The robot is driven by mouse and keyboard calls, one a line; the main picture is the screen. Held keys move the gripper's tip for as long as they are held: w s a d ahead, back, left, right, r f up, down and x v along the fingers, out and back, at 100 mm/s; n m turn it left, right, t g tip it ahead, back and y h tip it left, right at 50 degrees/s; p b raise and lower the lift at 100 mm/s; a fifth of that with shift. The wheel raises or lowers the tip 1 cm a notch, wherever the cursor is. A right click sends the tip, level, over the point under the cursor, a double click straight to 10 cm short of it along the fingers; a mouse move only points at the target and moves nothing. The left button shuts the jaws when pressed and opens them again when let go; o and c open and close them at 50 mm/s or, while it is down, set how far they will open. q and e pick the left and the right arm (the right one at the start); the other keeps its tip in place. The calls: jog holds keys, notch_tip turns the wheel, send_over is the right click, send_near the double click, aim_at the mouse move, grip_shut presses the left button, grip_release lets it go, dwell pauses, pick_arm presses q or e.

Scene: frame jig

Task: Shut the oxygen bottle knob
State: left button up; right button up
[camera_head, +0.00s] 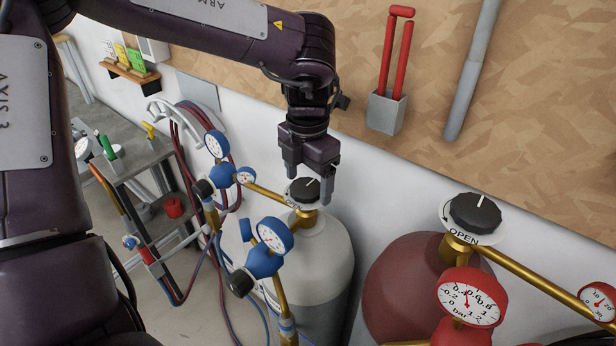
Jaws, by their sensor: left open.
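The oxygen bottle (327,262) is the pale grey-white cylinder at the middle, with blue regulators on its brass fittings. Its black knob (303,190) with a white pointer line sits on top, over a white disc with lettering that is partly covered. My left gripper (309,184) comes down from above, open, with one finger on each side of the knob in the picture. I cannot tell whether the fingers touch it. My right gripper is not in view.
A red bottle (406,285) with a black knob (474,213) marked OPEN and red gauges (468,298) stands to the right. A metal cart (150,160) and coiled hoses (190,125) are at the left. A wall with a wooden board (400,150) is close behind.

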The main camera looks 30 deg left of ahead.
aim_at(307, 186)
pick_arm(q)
notch_tip(307, 186, up, 8)
jog(key=shift+f+b, duration=0.1)
jog(key=shift+b, duration=0.25)
jog(key=shift+s+f, duration=0.1)
dwell(0.6)
